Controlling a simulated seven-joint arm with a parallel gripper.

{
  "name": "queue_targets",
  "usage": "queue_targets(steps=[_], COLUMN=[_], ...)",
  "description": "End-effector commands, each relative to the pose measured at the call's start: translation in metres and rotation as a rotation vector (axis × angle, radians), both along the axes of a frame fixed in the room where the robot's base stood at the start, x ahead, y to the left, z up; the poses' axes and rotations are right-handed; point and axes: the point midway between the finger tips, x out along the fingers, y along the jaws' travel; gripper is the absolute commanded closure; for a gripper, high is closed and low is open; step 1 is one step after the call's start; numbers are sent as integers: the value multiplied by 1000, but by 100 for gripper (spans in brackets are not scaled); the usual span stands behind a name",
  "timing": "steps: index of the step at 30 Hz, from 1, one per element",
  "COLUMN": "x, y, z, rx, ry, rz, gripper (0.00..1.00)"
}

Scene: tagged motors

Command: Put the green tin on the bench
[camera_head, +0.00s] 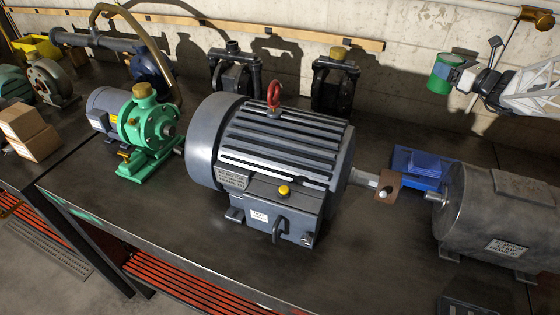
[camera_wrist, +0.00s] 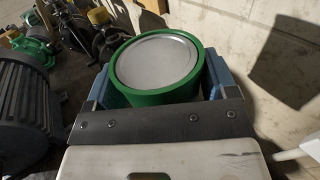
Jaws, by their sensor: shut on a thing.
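The green tin (camera_head: 444,73) is a short green cylinder with a grey metal lid. My gripper (camera_head: 456,75) is shut on it at the upper right of the head view, in front of the pale wall and above the bench. In the wrist view the tin (camera_wrist: 156,68) sits between the two blue fingers (camera_wrist: 157,85), lid facing the camera; its underside is hidden. The dark bench top (camera_head: 380,265) runs across the head view, below the tin and apart from it.
A large grey motor (camera_head: 275,150) stands mid-bench, with a green pump (camera_head: 148,125) to its left. A blue unit (camera_head: 420,168) and a grey motor (camera_head: 495,215) stand at the right. Black pumps (camera_head: 335,80) line the back. Bare bench shows front of the shaft and behind the blue unit.

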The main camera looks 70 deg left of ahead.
Motion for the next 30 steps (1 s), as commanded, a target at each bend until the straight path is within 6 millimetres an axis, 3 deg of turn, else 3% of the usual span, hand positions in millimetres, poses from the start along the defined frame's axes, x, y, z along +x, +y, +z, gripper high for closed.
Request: queue_targets(steps=[30], x=[-8], y=[-2], z=[-88], rx=[2], ry=[1], rz=[318], gripper=[60])
